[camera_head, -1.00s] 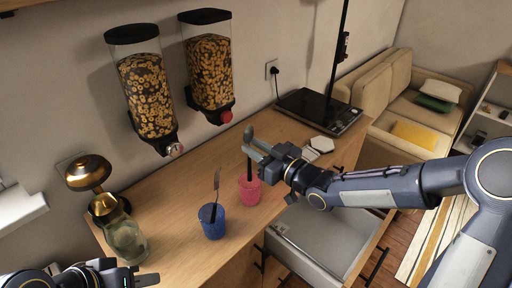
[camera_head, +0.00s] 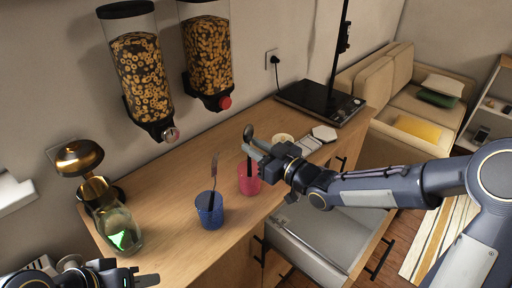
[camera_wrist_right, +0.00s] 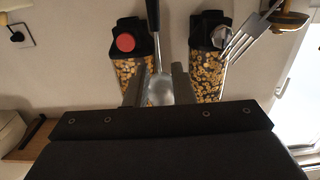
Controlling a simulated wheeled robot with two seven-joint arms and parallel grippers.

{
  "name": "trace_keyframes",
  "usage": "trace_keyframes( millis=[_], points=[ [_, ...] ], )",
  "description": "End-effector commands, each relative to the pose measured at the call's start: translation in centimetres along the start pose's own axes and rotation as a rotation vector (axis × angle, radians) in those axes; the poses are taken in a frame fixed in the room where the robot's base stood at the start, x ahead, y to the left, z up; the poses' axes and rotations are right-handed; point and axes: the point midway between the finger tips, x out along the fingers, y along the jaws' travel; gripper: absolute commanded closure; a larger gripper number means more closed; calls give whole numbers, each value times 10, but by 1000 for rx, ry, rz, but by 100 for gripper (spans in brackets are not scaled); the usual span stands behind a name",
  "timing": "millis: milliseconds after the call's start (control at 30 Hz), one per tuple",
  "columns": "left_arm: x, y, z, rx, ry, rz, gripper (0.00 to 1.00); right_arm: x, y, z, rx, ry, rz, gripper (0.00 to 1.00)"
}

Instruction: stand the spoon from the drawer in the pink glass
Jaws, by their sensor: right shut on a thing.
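My right gripper (camera_head: 262,150) is shut on the spoon (camera_head: 248,133), just above the pink glass (camera_head: 243,184). The spoon is close to upright, its metal bowl up and dark handle down. The handle's lower part overlaps the glass's rim and upper wall; how deep it sits inside is hard to tell. In the right wrist view the spoon bowl (camera_wrist_right: 160,90) is between the two fingers. The drawer (camera_head: 318,228) below the counter is open, and its visible inside looks empty. My left gripper (camera_head: 127,273) is at the bottom left, away from the glasses; its jaw gap is unclear.
A blue glass (camera_head: 209,212) holding a fork (camera_head: 214,170) stands left of the pink glass. A glass jar (camera_head: 118,230) and brass lamp (camera_head: 80,158) stand further left. A pale bowl (camera_head: 283,138) and white hexagonal piece (camera_head: 324,133) lie behind my right gripper. Dispensers (camera_head: 140,75) hang above.

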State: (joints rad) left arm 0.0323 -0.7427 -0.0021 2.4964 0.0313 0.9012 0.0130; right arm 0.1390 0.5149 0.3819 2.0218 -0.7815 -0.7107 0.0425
Motion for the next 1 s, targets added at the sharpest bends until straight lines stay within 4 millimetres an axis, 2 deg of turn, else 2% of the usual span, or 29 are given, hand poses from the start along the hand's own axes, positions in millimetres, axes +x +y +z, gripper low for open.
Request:
trace_keyframes(
  millis=[33, 200, 467, 567, 900, 1000],
  points=[
    [0, 0, 0, 0, 0, 0, 68, 0, 0, 0, 0, 0, 0, 75],
    [0, 0, 0, 0, 0, 0, 68, 0, 0, 0, 0, 0, 0, 53],
    [0, 0, 0, 0, 0, 0, 68, 0, 0, 0, 0, 0, 0, 53],
    [1, 0, 0, 0, 0, 0, 68, -6, 0, 1, -1, -1, 1, 53],
    [4, -2, 2, 0, 0, 0, 68, -61, 1, 0, -2, -1, 5, 53],
    [4, -2, 2, 0, 0, 0, 68, -72, 1, 0, -1, 0, 3, 53]
  ],
)
